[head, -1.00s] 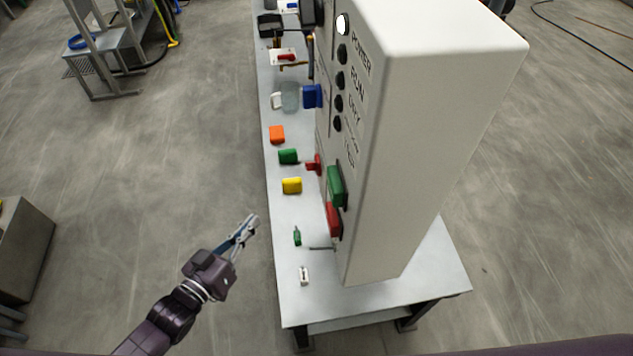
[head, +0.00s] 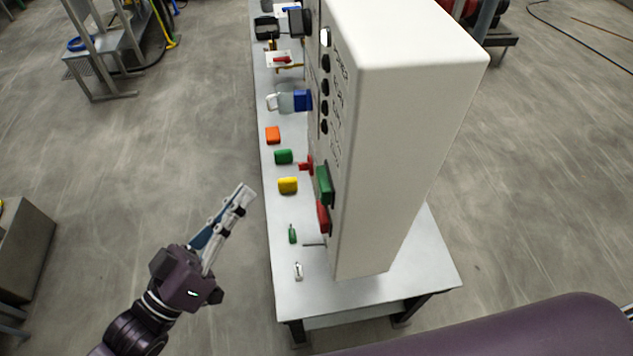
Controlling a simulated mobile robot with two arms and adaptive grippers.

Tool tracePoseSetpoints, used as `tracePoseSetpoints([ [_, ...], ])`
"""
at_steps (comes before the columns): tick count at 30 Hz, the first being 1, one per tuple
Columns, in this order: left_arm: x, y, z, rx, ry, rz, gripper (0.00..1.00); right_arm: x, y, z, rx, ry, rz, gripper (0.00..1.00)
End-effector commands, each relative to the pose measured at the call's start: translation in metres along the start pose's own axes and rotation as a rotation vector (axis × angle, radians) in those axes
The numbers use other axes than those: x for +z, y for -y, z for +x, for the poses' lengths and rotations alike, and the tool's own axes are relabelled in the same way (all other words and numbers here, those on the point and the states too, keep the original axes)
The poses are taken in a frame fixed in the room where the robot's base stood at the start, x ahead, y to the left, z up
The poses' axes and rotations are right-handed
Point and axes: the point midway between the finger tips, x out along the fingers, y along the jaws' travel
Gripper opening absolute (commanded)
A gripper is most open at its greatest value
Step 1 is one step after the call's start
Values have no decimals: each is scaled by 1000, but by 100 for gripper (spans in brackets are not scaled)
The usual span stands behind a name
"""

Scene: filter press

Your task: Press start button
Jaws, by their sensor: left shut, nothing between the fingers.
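A tall light-grey control box (head: 400,150) stands on a narrow table. Its left face carries a green button (head: 324,186) with a red button (head: 323,217) just below it. Neither button has a readable label in the head view, so I cannot tell from lettering which is start. My left gripper (head: 246,192) is shut and empty. It is left of the table edge, over the floor in the picture, pointing up and right, apart from the buttons. My right gripper is not in view; a purple part of mine shows at the bottom right.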

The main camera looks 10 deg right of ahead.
Motion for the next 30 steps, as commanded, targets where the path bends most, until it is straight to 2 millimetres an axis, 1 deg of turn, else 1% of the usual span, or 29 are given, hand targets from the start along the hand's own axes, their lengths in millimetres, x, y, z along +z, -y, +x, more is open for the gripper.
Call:
tracePoseSetpoints([
  [8, 4, -3, 4, -1, -1, 0, 0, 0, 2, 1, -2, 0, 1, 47],
  [11, 8, -8, 12, 0, -3, 0, 0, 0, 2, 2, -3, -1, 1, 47],
  [20, 30, -30, 42, 0, -2, -1, 0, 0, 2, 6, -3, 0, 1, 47],
  [22, 33, -34, 48, -1, -2, -1, 0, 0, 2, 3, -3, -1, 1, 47],
  [27, 41, -41, 58, -2, -1, 0, 0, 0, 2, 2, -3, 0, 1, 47],
  [30, 44, -43, 60, -2, 0, 2, 0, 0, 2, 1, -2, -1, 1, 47],
])
